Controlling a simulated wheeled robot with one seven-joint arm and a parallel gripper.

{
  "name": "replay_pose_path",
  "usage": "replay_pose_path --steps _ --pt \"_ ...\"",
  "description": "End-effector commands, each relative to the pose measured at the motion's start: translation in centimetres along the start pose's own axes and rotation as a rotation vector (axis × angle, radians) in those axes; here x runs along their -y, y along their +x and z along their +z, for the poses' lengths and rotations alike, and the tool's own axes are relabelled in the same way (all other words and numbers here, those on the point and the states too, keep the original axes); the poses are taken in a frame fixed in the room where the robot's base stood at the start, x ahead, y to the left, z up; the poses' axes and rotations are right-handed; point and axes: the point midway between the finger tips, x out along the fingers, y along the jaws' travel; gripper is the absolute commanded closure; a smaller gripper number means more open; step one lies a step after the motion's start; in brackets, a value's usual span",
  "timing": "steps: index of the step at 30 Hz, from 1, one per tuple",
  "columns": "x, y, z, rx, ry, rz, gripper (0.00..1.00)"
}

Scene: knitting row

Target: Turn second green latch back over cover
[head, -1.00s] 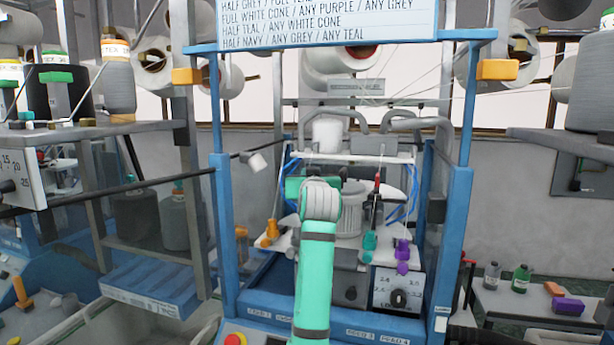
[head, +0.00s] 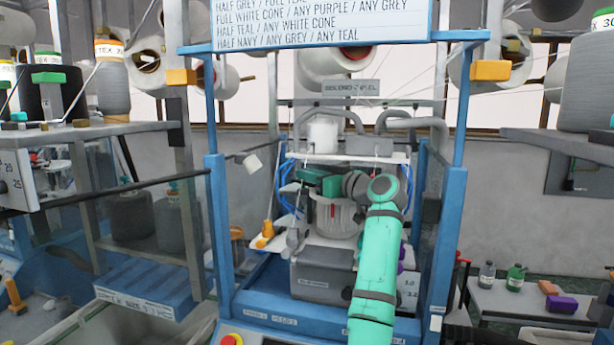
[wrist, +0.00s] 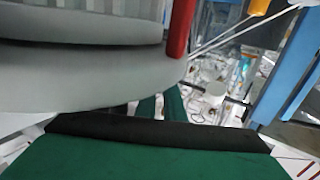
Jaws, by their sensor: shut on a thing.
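My gripper (head: 318,181), a dark green block, is behind the top of the ribbed grey cylinder (head: 333,222) of the knitting machine in the head view. In the wrist view its two green fingers (wrist: 161,105) are close together beyond the black-edged green hand. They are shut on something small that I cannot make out. No green latch shows clearly now; my arm covers the front right of the machine. Large grey round plates (wrist: 95,85) fill the upper left of the wrist view, close to the fingers. A red rod (wrist: 181,28) stands at their edge.
An orange latch (head: 266,234) stands at the machine's left. A purple latch (head: 402,255) shows partly behind my arm. Blue posts (head: 218,230) frame the machine on both sides. A white shelf (head: 345,158) with tubes is above my gripper.

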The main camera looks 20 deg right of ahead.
Motion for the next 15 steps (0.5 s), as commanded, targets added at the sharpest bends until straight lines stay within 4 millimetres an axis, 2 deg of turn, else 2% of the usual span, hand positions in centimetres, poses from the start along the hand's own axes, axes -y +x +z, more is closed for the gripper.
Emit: replay_pose_path --steps 15 --pt "-0.11 0.08 0.37 0.006 0.002 -0.034 1.00"
